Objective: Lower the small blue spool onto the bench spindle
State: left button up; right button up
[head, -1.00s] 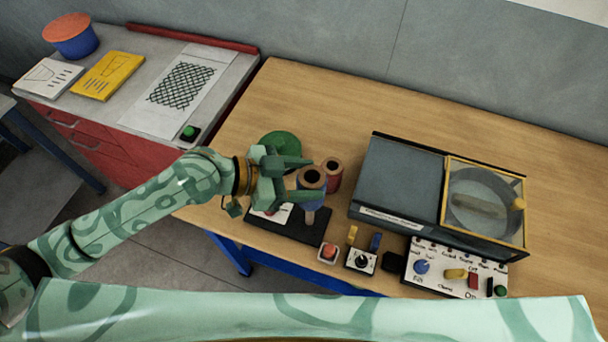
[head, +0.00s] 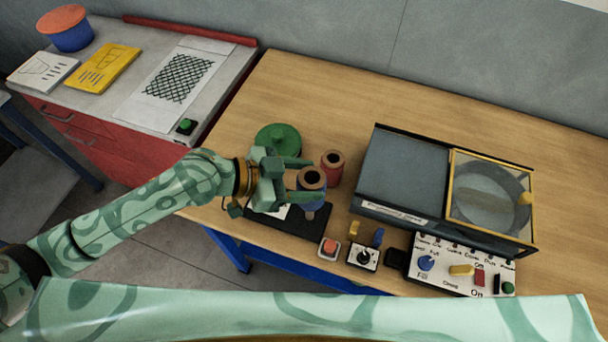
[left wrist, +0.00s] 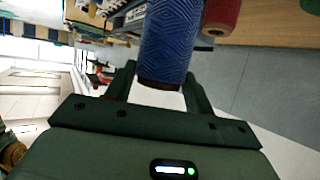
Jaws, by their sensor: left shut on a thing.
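My left gripper (head: 300,180) is shut on the small blue spool (head: 311,200), one finger on each side of it. The spool is roughly upright, with a brown rim and a dark hole on top. It is over the right part of a black base plate (head: 318,221) on the bench. I cannot make out the bench spindle, nor any gap under the spool. In the left wrist view the blue wound body (left wrist: 170,38) and its brown end fill the space between the fingers. My right gripper is not in view.
A red spool (head: 332,168) stands just behind the blue one. A green round spool (head: 278,139) is behind the gripper. A red button (head: 329,248), a small switch box (head: 363,257) and a large machine (head: 400,180) are to the right. The bench behind is clear.

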pick_arm(q)
notch_tip(320, 180, down, 8)
jog(key=b, duration=0.6)
jog(key=shift+f+b, duration=0.2)
jog(key=shift+b, duration=0.15)
dwell(1.1)
jog(key=o, duration=1.1)
jog(key=b+v, duration=0.3)
jog(key=v, duration=1.3)
jog(key=shift+r, duration=0.15)
jog(key=shift+a, duration=0.1)
